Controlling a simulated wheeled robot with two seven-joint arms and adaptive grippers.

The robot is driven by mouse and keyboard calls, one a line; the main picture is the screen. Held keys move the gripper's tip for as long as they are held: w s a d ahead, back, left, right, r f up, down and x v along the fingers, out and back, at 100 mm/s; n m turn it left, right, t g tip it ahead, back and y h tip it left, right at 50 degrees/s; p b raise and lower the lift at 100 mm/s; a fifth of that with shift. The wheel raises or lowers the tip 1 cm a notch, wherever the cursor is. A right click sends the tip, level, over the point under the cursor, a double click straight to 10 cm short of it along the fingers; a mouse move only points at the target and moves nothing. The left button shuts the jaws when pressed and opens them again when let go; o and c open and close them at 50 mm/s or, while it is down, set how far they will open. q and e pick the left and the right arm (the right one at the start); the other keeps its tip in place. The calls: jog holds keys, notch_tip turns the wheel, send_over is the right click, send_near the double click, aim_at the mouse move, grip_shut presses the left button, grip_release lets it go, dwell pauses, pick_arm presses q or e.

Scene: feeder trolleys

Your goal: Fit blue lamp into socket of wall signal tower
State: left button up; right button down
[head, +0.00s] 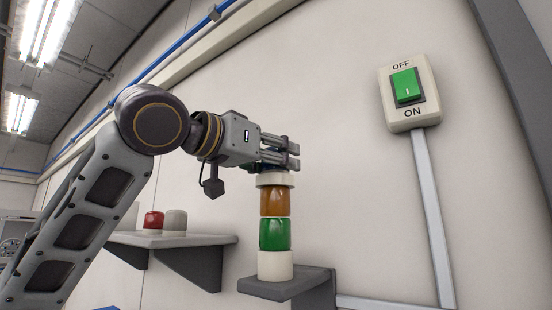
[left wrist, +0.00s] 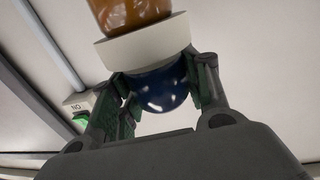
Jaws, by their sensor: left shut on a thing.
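The signal tower stands on a small grey wall bracket (head: 285,285). It has a white base (head: 275,265), a green section (head: 274,233), an amber section (head: 274,202) and a white collar (head: 275,180) on top. My left gripper (head: 290,154) is directly above the collar, shut on the blue lamp (left wrist: 166,90). In the left wrist view the lamp's dome is between the fingers and meets the white collar (left wrist: 145,43). Its lower end is hidden, so I cannot tell how deep it sits. In the head view the fingers hide most of the lamp. My right gripper is not in view.
The wall between tower and switch is clear.

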pick_arm(q)
jog(key=shift+f, duration=0.3)
jog(key=o, duration=1.1)
jog(key=v, duration=1.2)
dwell(0.5)
